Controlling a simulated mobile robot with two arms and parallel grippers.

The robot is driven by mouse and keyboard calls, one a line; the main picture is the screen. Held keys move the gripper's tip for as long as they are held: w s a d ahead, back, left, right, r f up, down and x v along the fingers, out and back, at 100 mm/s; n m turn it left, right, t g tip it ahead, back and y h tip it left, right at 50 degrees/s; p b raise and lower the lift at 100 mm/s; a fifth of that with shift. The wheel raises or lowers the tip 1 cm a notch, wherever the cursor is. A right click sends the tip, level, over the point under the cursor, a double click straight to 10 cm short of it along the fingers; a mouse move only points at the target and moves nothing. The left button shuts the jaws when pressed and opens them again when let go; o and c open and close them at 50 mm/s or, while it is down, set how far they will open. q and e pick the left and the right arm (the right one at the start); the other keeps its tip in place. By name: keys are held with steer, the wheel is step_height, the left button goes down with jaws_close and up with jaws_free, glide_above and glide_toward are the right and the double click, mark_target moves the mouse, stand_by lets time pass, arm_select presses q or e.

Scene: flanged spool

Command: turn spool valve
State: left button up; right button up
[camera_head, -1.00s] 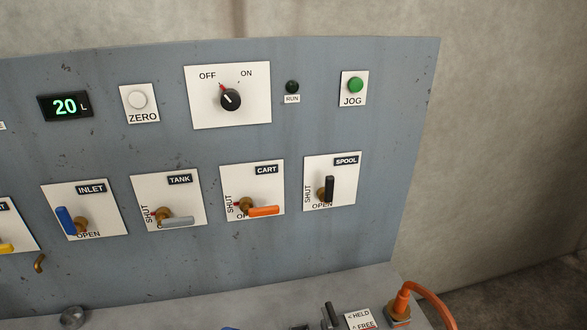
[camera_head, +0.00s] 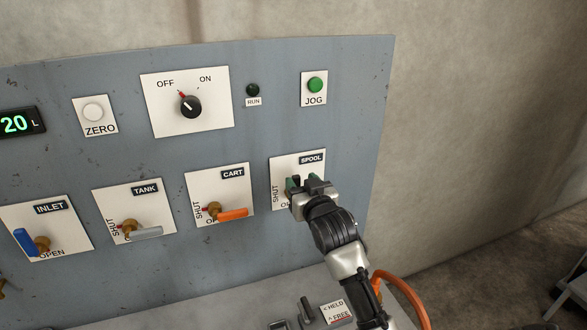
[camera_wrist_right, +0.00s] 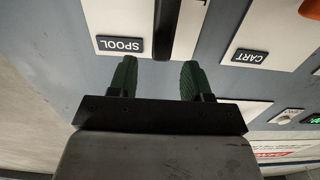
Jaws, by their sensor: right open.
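The spool valve's white plate (camera_head: 280,165) with its SPOOL label is at the right end of the lower row in the head view. My right gripper (camera_head: 302,182) is in front of this plate and hides the black handle in that view. In the right wrist view, the black spool handle (camera_wrist_right: 166,28) points between the two green fingers of my right gripper (camera_wrist_right: 156,76). The fingers are open and apart, one on each side of the handle's line. I cannot tell whether they reach around it. My left gripper is not in view.
The CART valve with its orange handle (camera_head: 232,214) is just left of the spool plate. The OFF/ON knob (camera_head: 190,106) and green JOG button (camera_head: 315,85) are above. An orange hose (camera_head: 408,294) and a HELD/FREE lever (camera_head: 306,308) are below.

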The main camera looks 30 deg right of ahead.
mark_target(297, 178)
steer(key=p+x, duration=0.1)
steer(key=x, duration=0.4)
steer(key=shift+w, duration=0.4)
jaws_close()
